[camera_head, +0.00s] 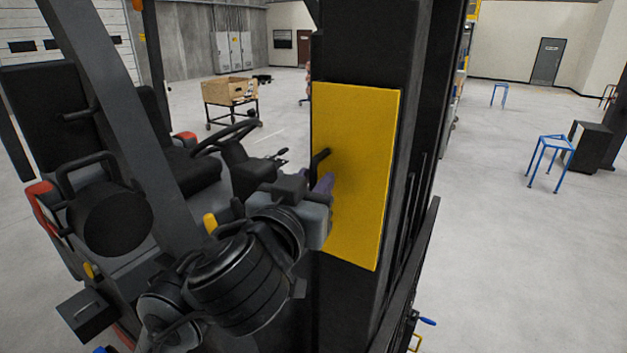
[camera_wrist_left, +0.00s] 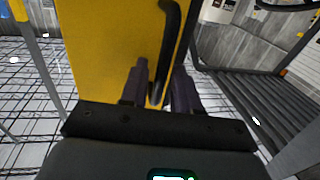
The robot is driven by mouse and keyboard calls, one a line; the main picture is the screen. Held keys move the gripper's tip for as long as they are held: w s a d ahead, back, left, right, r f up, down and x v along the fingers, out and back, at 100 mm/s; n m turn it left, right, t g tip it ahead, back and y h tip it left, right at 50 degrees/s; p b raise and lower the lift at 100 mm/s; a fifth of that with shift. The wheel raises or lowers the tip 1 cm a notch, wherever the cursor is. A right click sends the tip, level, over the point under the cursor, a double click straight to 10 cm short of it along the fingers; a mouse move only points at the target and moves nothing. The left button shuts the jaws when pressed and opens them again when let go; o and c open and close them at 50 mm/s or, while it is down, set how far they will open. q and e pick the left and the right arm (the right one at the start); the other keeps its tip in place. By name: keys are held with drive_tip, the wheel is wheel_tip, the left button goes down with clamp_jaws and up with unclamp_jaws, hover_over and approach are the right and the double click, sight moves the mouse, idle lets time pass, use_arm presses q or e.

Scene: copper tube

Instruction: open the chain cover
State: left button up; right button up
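The chain cover is a flat yellow panel (camera_head: 365,180) on the dark upright mast, and it looks closed against it. It also fills the upper left of the left wrist view (camera_wrist_left: 105,50). A black bar handle (camera_head: 320,158) stands out at its left edge; in the left wrist view the handle (camera_wrist_left: 170,45) curves down from the top. My left gripper (camera_head: 324,183) is at the cover's left edge, by the handle's lower part. In the left wrist view its two dark purple fingers (camera_wrist_left: 162,85) are apart, with the handle's lower end between them. Contact cannot be told. My right gripper is out of view.
The mast (camera_head: 345,50) belongs to a forklift with a steering wheel (camera_head: 225,137) and seat at the left. A wooden crate on a cart (camera_head: 230,95) stands behind. Blue stools (camera_head: 552,150) stand far right. The floor right of the mast is mostly clear.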

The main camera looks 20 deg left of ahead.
use_arm(q)
drive_tip(key=shift+w, duration=0.2)
clamp_jaws()
idle(0.4)
